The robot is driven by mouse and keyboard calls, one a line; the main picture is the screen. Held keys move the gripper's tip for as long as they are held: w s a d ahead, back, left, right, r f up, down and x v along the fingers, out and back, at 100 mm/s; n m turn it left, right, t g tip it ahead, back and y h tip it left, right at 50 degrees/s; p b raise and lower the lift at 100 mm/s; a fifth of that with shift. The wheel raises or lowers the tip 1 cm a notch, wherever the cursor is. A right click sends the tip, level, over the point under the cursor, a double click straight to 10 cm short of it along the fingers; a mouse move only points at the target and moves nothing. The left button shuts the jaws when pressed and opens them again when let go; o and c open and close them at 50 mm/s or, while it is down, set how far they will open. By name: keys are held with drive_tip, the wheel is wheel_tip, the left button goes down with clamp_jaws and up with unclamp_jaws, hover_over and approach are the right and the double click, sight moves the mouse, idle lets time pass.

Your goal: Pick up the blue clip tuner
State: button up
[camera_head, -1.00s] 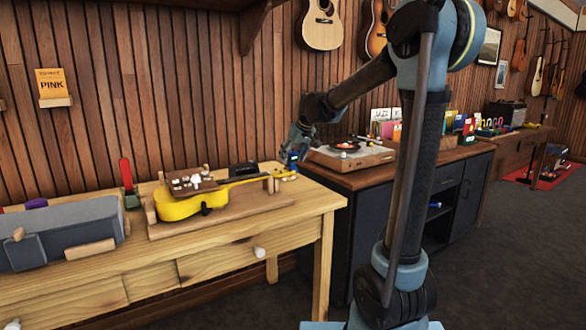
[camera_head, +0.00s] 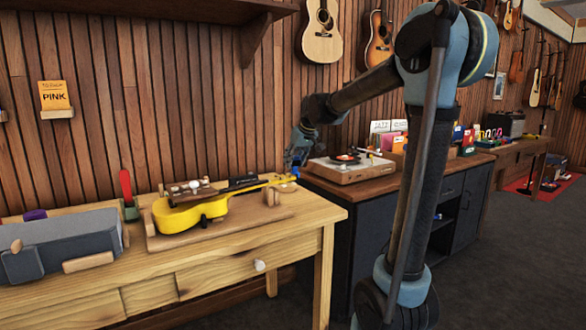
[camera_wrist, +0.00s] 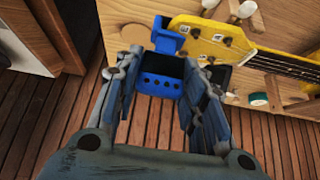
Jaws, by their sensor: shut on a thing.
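The blue clip tuner (camera_wrist: 163,76) shows in the wrist view between the two fingers of my gripper (camera_wrist: 161,64). The gripper is shut on it. The tuner's clip end reaches up beside the headstock of the yellow ukulele (camera_wrist: 207,36). I cannot tell whether the clip still touches the headstock. In the head view my gripper (camera_head: 296,158) is at the right end of the yellow ukulele (camera_head: 192,213), by its headstock. The tuner is mostly hidden there.
The ukulele lies on a wooden cradle on the wooden workbench (camera_head: 295,228). A grey case-like box (camera_head: 70,243) sits at the bench's left. A turntable (camera_head: 350,168) stands on the dark cabinet (camera_head: 380,215) to the right. A gap separates bench and cabinet.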

drive_tip(key=s+d, duration=0.9)
drive_tip(key=s, duration=0.5)
wheel_tip(320, 180, up, 4)
hover_over(299, 165)
drive_tip(key=w+d, duration=0.2)
drive_tip(key=w, duration=0.1)
wheel_tip(299, 165, down, 7)
drive_tip(key=shift+s+a, duration=0.15)
idle(0.5)
drive_tip(key=shift+f, duration=0.15)
drive_tip(key=shift+s+a, duration=0.65)
drive_tip(key=shift+a, duration=0.25)
idle(3.4)
